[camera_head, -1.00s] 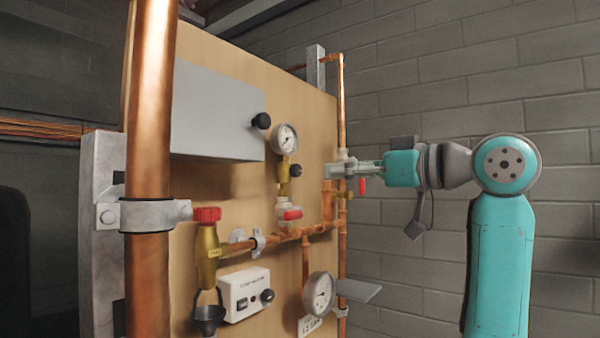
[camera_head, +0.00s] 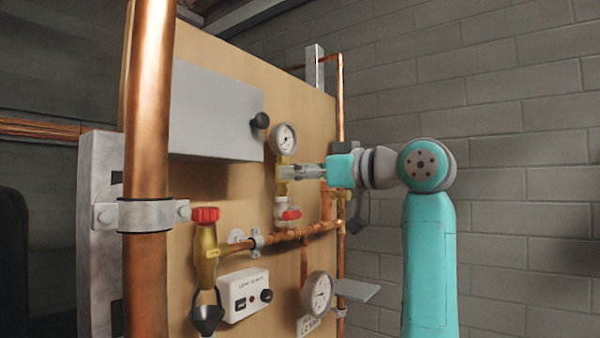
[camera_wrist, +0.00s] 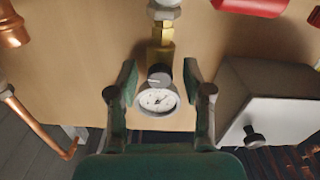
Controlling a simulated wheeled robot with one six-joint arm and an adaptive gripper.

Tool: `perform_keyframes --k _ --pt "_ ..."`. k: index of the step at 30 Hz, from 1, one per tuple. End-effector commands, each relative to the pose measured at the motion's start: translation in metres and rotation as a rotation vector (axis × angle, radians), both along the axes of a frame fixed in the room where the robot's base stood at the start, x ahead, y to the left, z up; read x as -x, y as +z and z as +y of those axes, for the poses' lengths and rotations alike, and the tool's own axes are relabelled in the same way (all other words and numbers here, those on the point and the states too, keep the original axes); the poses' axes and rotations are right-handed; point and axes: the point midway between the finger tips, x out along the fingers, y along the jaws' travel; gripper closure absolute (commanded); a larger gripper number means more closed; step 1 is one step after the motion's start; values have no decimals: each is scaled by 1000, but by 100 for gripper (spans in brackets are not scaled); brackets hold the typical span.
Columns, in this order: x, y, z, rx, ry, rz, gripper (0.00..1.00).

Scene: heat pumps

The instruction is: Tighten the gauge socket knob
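The gauge socket knob (camera_wrist: 159,76) is a dark round knob on the brass socket (camera_wrist: 160,52) by the round pressure gauge (camera_wrist: 156,100). In the wrist view it lies between the two fingertips of my gripper (camera_wrist: 160,70). The gripper is open, with a visible gap on each side of the knob. In the head view, my gripper (camera_head: 286,172) reaches in from the right to the brass fitting just below the upper gauge (camera_head: 284,138). My fingers hide the knob there.
A grey box with a black knob (camera_head: 260,121) is left of the upper gauge. Copper pipes, a lower gauge (camera_head: 318,293) and a switch box (camera_head: 246,293) are further down.

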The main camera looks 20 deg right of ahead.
Motion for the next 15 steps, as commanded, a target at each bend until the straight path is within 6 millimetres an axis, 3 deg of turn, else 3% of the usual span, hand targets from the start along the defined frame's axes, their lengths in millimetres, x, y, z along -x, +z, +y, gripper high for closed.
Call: perform_keyframes --k 1,5,15 --pt "0 0 0 0 0 0 66" --pt "0 0 0 0 0 0 99" --pt "0 0 0 -74 0 54 100"
